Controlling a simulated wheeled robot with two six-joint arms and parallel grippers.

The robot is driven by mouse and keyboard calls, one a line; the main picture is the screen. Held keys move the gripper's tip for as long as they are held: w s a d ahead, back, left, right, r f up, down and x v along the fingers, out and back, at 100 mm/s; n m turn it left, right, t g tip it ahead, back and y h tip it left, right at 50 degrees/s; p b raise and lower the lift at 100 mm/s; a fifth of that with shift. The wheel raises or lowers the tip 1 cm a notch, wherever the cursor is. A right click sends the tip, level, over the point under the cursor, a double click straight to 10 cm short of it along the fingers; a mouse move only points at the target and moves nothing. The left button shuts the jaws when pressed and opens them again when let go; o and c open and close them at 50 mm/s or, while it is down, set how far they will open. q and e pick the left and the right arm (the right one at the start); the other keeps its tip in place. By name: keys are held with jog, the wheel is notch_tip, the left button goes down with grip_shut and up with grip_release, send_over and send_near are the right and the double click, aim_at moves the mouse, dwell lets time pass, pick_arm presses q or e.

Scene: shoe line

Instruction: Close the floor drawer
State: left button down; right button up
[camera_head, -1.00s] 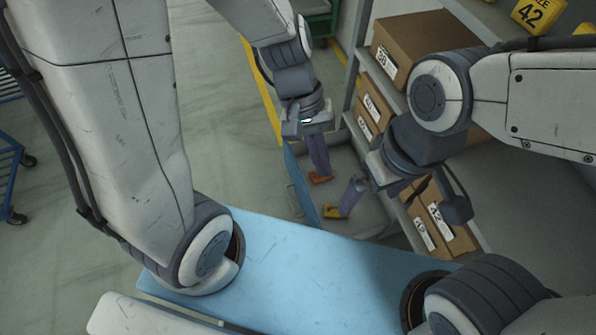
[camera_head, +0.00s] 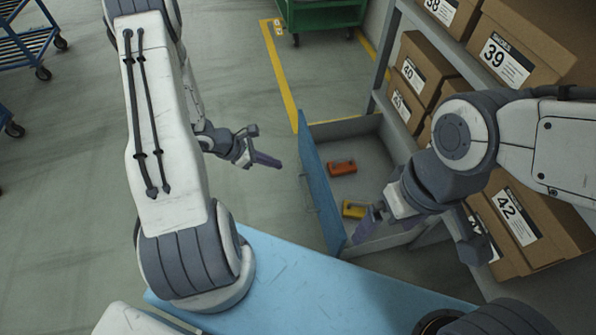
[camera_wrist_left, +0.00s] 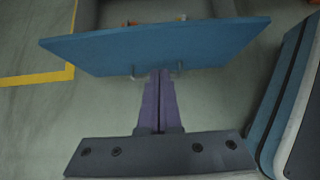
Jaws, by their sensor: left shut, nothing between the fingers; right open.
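The floor drawer (camera_head: 322,200) stands pulled out from the bottom of the shelf rack, its blue front facing left with a thin handle (camera_head: 308,192). An orange item (camera_head: 341,168) and a yellow item (camera_head: 353,209) lie inside. My left gripper (camera_head: 281,164) is shut and empty, outside the drawer and left of its front. In the left wrist view, its purple fingers (camera_wrist_left: 160,72) point at the blue front (camera_wrist_left: 215,45), between the handle posts; contact cannot be told. My right gripper (camera_head: 366,228) is open above the drawer's near end, partly covering it.
The shelf rack (camera_head: 384,72) with several shoe boxes (camera_head: 512,215) stands at the right. A light-blue surface (camera_head: 300,282) lies in front of the drawer. A green cart (camera_head: 322,14) stands at the back. The floor left of the drawer is clear.

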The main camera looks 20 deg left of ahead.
aim_at(318, 172)
pick_arm(q)
jog(key=b+x, duration=0.2)
jog(key=x, duration=0.2)
jog(key=d+r+b+x, duration=0.1)
jog(key=b+x, duration=0.1)
jog(key=x, duration=0.2)
jog(key=w+r+b+x, duration=0.1)
jog(key=b+x, duration=0.1)
jog(key=x, duration=0.2)
jog(key=shift+w+d+f, duration=0.1)
jog(key=shift+w+d, duration=0.05)
jog(key=shift+d, duration=0.35)
jog(key=shift+w+d, duration=0.1)
